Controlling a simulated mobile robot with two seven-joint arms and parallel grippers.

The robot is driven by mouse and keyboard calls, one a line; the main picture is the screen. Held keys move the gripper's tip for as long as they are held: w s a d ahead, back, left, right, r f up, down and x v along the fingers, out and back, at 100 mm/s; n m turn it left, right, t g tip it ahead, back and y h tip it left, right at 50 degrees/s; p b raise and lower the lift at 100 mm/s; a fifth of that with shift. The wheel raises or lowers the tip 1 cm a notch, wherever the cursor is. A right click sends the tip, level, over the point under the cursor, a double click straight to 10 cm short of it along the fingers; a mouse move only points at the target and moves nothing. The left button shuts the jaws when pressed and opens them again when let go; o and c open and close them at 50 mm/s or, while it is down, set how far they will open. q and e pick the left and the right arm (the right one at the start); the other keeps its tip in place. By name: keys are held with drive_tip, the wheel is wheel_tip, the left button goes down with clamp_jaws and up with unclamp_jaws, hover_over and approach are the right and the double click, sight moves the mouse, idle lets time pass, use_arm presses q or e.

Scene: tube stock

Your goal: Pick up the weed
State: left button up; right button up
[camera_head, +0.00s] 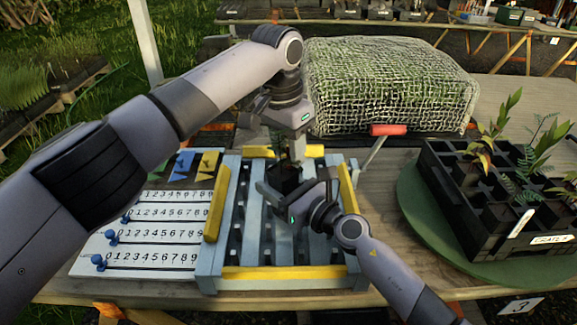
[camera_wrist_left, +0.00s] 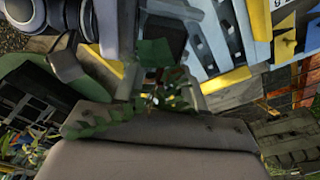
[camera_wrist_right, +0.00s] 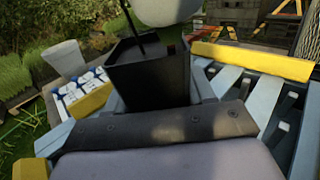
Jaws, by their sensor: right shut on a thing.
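My right gripper (camera_head: 291,186) is shut on a black pot (camera_wrist_right: 150,80), held over the pale blue slatted rack (camera_head: 206,270). The pot fills the middle of the right wrist view, and a thin dark stem-like piece rises above it. My left gripper (camera_head: 293,150) is just above, pointing down. Green leaves (camera_wrist_left: 155,53) and finer leaflets show at its jaw in the left wrist view, some overlapping the finger. I cannot tell whether they are the weed or the pot's plant, or whether the left jaw grips them. In the head view the arms mostly hide the pot.
A black tray (camera_head: 437,185) of seedlings stands on a green round base (camera_head: 408,205) at right. A mesh-covered block (camera_head: 385,85) stands behind, with a red-handled tool (camera_head: 388,130) before it. Number boards (camera_head: 130,265) with blue knobs lie left of the rack. Yellow bars (camera_head: 285,273) edge the rack.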

use_arm(q)
drive_tip(key=shift+f, duration=0.55)
clamp_jaws()
drive_tip(key=shift+r, duration=0.1)
wheel_tip(320, 180, up, 10)
drive_tip(key=shift+f, duration=0.1)
idle(0.3)
